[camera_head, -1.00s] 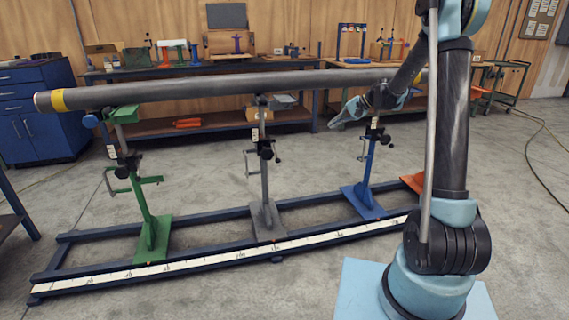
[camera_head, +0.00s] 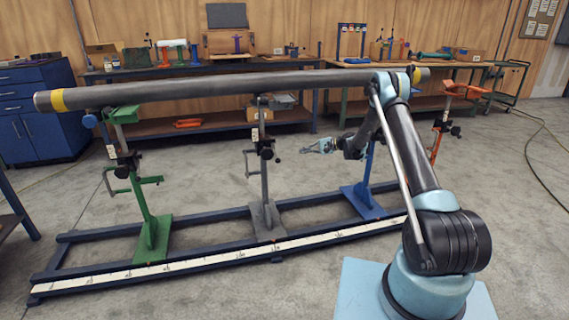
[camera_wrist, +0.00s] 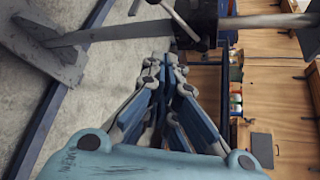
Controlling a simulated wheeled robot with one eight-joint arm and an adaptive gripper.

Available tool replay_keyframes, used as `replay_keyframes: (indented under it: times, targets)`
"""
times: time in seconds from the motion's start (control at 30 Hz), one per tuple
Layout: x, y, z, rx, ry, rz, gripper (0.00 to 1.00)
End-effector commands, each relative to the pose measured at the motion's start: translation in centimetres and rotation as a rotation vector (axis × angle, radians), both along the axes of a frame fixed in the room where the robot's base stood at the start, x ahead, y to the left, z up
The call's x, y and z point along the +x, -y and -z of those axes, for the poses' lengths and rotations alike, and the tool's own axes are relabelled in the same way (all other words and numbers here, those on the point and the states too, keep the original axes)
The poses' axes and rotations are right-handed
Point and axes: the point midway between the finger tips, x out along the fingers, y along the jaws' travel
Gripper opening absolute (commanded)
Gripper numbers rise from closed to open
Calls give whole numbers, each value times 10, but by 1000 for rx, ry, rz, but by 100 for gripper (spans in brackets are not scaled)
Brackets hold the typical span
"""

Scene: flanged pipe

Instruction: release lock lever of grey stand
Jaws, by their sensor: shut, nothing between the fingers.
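The grey stand (camera_head: 264,182) stands upright on the blue rail frame, between the green and blue stands. Its dark collar (camera_head: 266,147) carries small handles; I cannot tell for certain which is the lock lever. In the wrist view the grey stand (camera_wrist: 100,34) lies sideways across the top, with its base at left. A thin lever with a dark knob (camera_wrist: 202,43) projects from the dark collar (camera_wrist: 203,14) there. My gripper (camera_head: 308,147) is shut and empty, right of the collar and apart from it. In the wrist view its fingertips (camera_wrist: 160,60) are just below the stand.
A long grey pipe (camera_head: 230,86) runs above the stands. The green stand (camera_head: 146,210) is at left, the blue stand (camera_head: 367,185) close to my arm, and an orange stand (camera_head: 438,133) farther right. Workbenches line the wall. The floor in front of the rail is clear.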

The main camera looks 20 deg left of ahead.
Motion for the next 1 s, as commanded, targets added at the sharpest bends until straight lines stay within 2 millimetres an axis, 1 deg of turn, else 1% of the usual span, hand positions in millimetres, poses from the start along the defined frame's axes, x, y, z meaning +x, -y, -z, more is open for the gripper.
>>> replay_keyframes:
  times: [0.03,0.1,0.2,0.3,0.43,0.77,0.87,1.0]
  targets:
    - [1,-6,13,14,-10,-2,0]
    - [1,-11,26,34,-23,-4,0]
    - [0,-16,39,55,-37,-6,0]
    - [0,-20,47,66,-45,-7,0]
    - [-1,-21,50,72,-50,-7,0]
    - [-1,-23,50,72,-49,-7,0]
    - [-1,-29,52,71,-50,-9,0]
    - [-3,-47,56,71,-49,-9,0]
